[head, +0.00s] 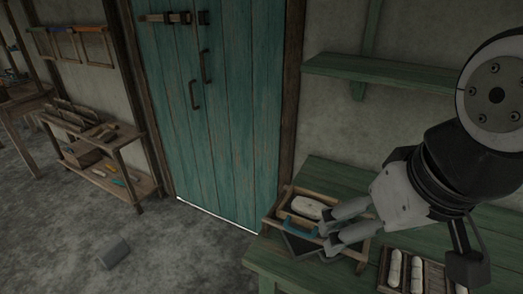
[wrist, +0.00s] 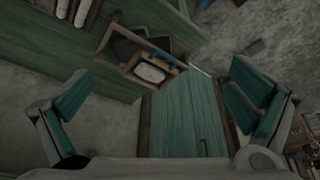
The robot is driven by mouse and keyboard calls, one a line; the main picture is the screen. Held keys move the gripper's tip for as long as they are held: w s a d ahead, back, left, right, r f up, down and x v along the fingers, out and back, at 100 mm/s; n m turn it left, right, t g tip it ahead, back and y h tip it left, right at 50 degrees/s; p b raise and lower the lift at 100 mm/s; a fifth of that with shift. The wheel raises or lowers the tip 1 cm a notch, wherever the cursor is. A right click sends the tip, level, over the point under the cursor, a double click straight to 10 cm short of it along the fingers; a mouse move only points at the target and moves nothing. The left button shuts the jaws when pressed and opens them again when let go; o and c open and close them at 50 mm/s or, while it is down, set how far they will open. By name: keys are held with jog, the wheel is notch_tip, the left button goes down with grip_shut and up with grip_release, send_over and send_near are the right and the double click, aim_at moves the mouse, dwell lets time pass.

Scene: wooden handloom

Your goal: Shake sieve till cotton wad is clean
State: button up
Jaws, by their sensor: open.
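A wooden-framed tray, which looks like the sieve (head: 281,204), sits on the green table. An off-white oval wad (head: 308,207) lies in its back part, and a blue bar (head: 299,226) crosses its middle. The front part has a dark bottom. The wad also shows in the wrist view (wrist: 150,73), inside the wooden frame (wrist: 107,37). I cannot tell specks on the wad. My gripper (head: 327,229) is open, its fingers over the right side of the tray and hiding part of it.
A divided wooden box (head: 421,272) with several pale rolls stands at the table's front right. A green shelf (head: 385,72) is on the wall above. A teal door (head: 222,110) is behind. A low wooden rack (head: 112,165) with tools is at left. A grey block (head: 112,252) lies on the open floor.

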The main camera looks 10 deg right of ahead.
jog(key=shift+w, duration=0.2)
jog(key=c, duration=0.8)
jog(key=w+n, duration=0.1)
jog(key=w, duration=0.1)
jog(key=w+a+n+g, duration=0.1)
jog(key=w, duration=0.1)
jog(key=w+r+h, duration=0.1)
jog(key=w, duration=0.1)
jog(key=shift+w+a+r+n+g, duration=0.1)
jog(key=shift+w+a+n+g, duration=0.05)
jog(key=shift+w+n+g, duration=0.25)
grip_shut()
jog(key=w+a+f+n+g+h, duration=0.1)
jog(key=w+a+f+n, duration=0.3)
jog(key=w, duration=0.3)
jog(key=w+a+f+n+g+b, duration=0.1)
jog(key=w+a+f+n+g, duration=0.1)
jog(key=w+a+f, duration=0.35)
jog(key=w+a+f+n+g+h, duration=0.1)
jog(key=w+a+f+n, duration=0.2)
jog(key=w+f, duration=0.45)
jog(key=s+d+f+p, duration=0.1)
jog(key=d+f, duration=0.5)
jog(key=f, duration=0.2)
jog(key=shift+s+f, duration=0.15)
jog(key=shift+s, duration=0.25)
